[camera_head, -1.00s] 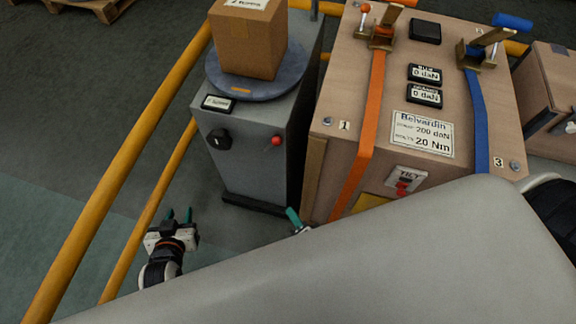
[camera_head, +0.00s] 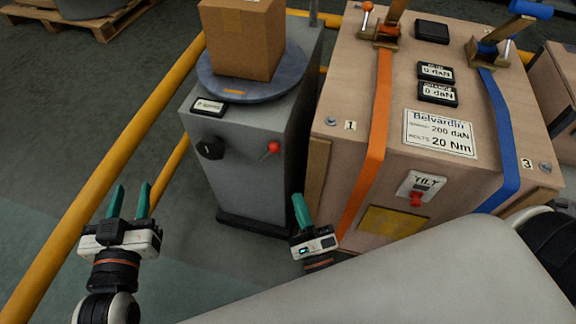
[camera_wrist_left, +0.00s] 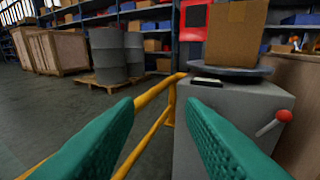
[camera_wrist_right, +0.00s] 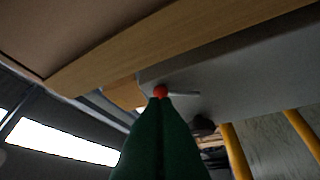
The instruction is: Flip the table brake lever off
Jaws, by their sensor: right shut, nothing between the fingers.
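The table brake lever appears to be the small red-knobbed lever (camera_head: 272,148) on the front of the grey pedestal (camera_head: 240,170), which carries a round turntable (camera_head: 208,80). The red knob also shows in the left wrist view (camera_wrist_left: 284,115) and, just beyond the fingertips, in the right wrist view (camera_wrist_right: 160,91). My right gripper (camera_head: 301,208) is shut and empty, below and right of the lever, apart from it in the head view. My left gripper (camera_head: 130,200) is open and empty, left of the pedestal near the yellow rail.
A cardboard box (camera_head: 240,40) stands on the turntable. A black knob (camera_head: 210,148) is left of the lever. A wooden crate (camera_head: 400,170) with orange and blue straps stands close right. A yellow rail (camera_head: 100,165) runs along the left.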

